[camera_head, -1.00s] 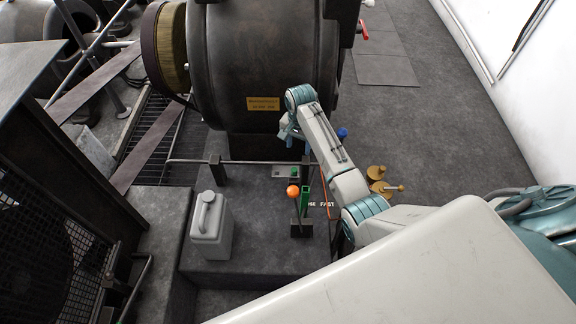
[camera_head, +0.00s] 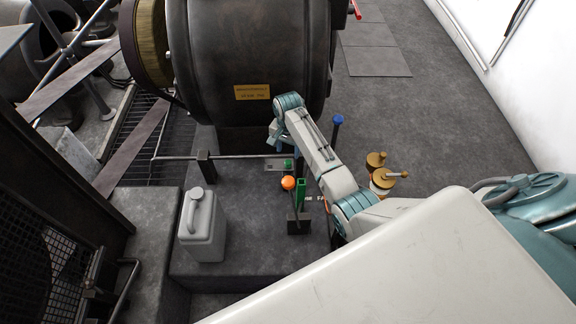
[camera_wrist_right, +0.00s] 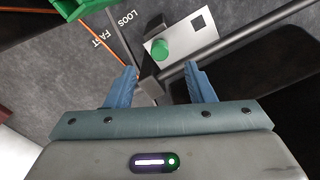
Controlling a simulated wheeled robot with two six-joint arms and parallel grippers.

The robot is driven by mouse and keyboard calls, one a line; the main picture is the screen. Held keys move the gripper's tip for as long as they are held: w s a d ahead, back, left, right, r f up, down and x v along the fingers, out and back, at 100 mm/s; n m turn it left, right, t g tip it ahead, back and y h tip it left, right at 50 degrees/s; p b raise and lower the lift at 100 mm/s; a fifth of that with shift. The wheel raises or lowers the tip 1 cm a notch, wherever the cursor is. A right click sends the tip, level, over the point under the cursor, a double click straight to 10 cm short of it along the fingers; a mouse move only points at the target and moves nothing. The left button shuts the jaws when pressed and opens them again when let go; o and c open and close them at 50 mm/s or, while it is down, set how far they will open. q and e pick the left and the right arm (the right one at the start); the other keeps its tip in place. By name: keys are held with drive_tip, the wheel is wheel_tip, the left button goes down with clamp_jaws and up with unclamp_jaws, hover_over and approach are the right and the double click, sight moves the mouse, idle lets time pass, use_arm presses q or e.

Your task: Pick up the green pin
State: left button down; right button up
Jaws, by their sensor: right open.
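The green pin (camera_wrist_right: 161,49) is a short round green peg on a pale plate with a dark square (camera_wrist_right: 199,23). In the head view the green pin (camera_head: 288,164) shows small, just below my right gripper (camera_head: 283,146). In the right wrist view my right gripper (camera_wrist_right: 160,76) is open, with its two blue fingers apart and nothing between them. The pin lies beyond the fingertips, roughly in line with the gap, and looks clear of both. My left gripper is not in view.
A dark rail (camera_wrist_right: 240,50) and its post run close beside the plate. A green bracket (camera_head: 301,190) and an orange-knobbed lever (camera_head: 288,183) stand nearby. A grey jug (camera_head: 202,230) stands at left. The large dark machine (camera_head: 250,60) is behind.

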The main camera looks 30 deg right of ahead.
sight(288, 162)
drive_tip(key=shift+f+b, duration=0.4)
drive_tip(key=shift+f, duration=2.8)
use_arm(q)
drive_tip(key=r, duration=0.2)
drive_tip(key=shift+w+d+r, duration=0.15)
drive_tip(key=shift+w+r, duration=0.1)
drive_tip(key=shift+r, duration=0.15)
use_arm(e)
clamp_jaws()
